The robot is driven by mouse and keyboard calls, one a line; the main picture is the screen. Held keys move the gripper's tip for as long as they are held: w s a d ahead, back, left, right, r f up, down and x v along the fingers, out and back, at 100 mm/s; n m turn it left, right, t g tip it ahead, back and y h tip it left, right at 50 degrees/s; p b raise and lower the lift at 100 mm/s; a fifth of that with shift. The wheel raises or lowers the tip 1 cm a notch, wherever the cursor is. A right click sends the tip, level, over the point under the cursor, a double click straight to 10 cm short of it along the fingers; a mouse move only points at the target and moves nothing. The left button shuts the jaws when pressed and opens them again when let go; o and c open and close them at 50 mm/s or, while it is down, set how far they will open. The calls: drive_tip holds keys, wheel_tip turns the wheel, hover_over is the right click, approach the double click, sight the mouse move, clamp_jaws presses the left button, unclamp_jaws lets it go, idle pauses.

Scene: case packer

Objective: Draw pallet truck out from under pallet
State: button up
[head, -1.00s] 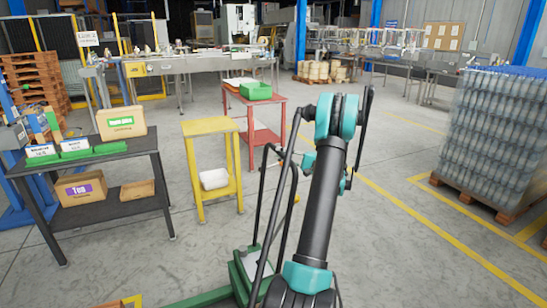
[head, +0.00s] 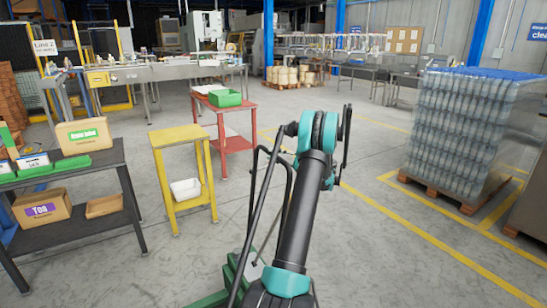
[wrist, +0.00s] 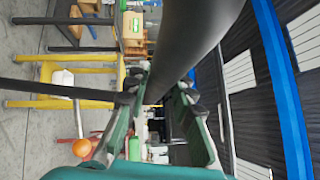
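The pallet truck's green body (head: 236,274) stands low in front of me at the bottom of the head view, with green metal running left out of the frame. Its dark tiller bars (head: 250,205) rise beside my arm. My gripper's green fingers (wrist: 158,95) show in the wrist view, with a dark bar (wrist: 60,90) reaching one fingertip. In the head view my arm covers the gripper. No pallet on the truck's forks is in view.
A yellow stand (head: 173,136) and dark bench (head: 128,200) are at left, with a red table (head: 232,104) behind. A wooden pallet (head: 440,190) of wrapped bottles (head: 455,125) stands right within yellow floor lines. The floor (head: 380,265) between is clear.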

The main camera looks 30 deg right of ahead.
drive_tip(key=o, duration=0.4)
drive_tip(key=v, duration=1.2)
drive_tip(key=shift+d, duration=0.1)
